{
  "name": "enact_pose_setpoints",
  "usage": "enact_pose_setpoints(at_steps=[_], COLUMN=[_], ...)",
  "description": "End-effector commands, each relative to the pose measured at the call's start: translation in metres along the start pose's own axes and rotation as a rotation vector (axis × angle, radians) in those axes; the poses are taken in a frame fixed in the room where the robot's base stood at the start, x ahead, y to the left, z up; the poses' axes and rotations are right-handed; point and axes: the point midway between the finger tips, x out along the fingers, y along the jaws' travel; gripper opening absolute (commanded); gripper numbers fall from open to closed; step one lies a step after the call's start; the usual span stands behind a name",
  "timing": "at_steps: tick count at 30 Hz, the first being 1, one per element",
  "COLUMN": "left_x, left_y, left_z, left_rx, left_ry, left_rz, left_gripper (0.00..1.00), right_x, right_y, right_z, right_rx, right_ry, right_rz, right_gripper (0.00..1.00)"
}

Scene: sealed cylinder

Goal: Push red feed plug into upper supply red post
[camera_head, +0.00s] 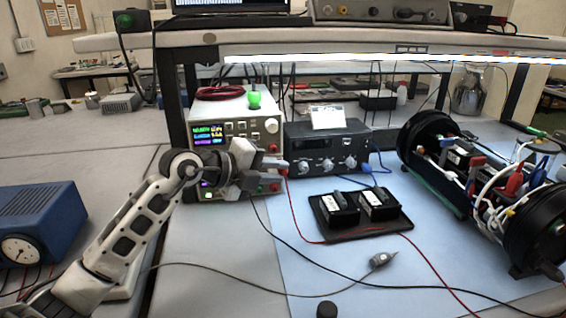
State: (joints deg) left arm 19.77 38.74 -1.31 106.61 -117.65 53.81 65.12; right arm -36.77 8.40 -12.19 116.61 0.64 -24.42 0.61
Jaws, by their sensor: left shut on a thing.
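The upper supply (238,132) is a light-coloured box with a lit screen, standing at the back left of the bench. Its red post (273,148) is low on the right of its front panel. Another red post (275,187) shows lower down. My left gripper (274,172) is in front of the panel, just below the upper red post. It is shut on the red feed plug (284,172), mostly hidden by the fingers; a red lead (292,205) hangs from there. Whether the plug touches the panel cannot be told. My right gripper is not in view.
A dark box with knobs (328,160) stands right of the supply. A black tray (375,226) holds two black blocks. An open black cylinder assembly (432,190) lies at right. A grey connector (382,260) and leads cross the blue mat (300,275). A blue meter box (40,215) is at left.

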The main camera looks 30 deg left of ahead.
Motion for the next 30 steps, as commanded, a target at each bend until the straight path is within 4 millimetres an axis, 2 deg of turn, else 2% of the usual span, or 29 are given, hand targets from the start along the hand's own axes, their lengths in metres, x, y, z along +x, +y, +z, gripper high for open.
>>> enact_pose_setpoints(at_steps=[12,22,30], left_x=[0.002,0.014,0.021], left_y=[0.000,0.001,0.001], left_z=[0.004,0.031,0.049], left_rx=[0.002,0.001,0.001], left_ry=[0.001,0.000,0.001], left_rz=[0.000,0.000,0.001], left_gripper=[0.00,0.00,0.00], right_x=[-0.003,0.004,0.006], right_y=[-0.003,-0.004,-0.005], right_z=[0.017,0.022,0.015], right_rx=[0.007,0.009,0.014], right_ry=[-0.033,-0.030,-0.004], right_rz=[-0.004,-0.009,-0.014], right_gripper=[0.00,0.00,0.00])
